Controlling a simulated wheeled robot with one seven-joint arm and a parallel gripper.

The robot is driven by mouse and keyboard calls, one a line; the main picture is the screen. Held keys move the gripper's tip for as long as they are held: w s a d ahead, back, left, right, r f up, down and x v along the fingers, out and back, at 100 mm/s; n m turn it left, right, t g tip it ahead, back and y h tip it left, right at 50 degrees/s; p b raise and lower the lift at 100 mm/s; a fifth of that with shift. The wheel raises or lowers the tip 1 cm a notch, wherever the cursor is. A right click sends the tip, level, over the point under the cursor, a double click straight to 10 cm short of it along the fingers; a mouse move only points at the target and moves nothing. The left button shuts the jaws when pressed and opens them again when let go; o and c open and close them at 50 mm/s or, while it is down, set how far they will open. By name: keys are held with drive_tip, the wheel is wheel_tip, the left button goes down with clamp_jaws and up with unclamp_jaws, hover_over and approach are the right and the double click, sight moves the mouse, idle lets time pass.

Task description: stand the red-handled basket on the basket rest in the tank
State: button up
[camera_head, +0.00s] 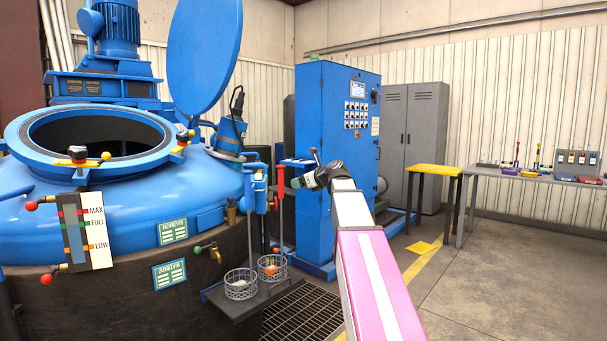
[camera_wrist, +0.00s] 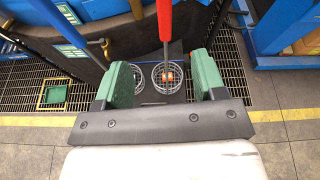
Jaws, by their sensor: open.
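The red-handled basket (camera_head: 271,267) is a round wire basket on a dark shelf beside the tank, with a small orange item inside. Its upright red handle (camera_head: 280,215) rises from it; the basket (camera_wrist: 167,77) and handle (camera_wrist: 164,20) also show in the wrist view. My gripper (camera_head: 308,179) is open and empty, to the right of the handle's upper part. In the wrist view the handle appears between the spread green fingers (camera_wrist: 163,80); I cannot tell its depth from them. The blue tank (camera_head: 215,190) has an open round mouth (camera_head: 90,135); its inside is dark and the basket rest is hidden.
A second wire basket (camera_head: 240,284) stands on the same shelf (camera_head: 245,306), close to the left. The raised lid (camera_head: 204,50) stands above the tank. A blue control cabinet (camera_head: 338,150) is behind my gripper. Grating (camera_head: 305,312) covers the floor below. Open floor lies right.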

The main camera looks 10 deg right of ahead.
sight(282, 176)
drive_tip(key=shift+m+t+y, duration=0.3)
drive_tip(key=shift+m, duration=0.4)
drive_tip(key=shift+w+a+r, duration=0.1)
drive_tip(key=shift+w+a, duration=0.95)
drive_tip(key=shift+w, duration=0.6)
drive_tip(key=shift+w+a+r, duration=0.1)
drive_tip(key=shift+w+a, duration=0.95)
drive_tip(key=shift+w, duration=0.55)
drive_tip(key=shift+w+a+r, duration=0.1)
drive_tip(key=shift+w+a, duration=0.95)
drive_tip(key=shift+w, duration=0.6)
clamp_jaws()
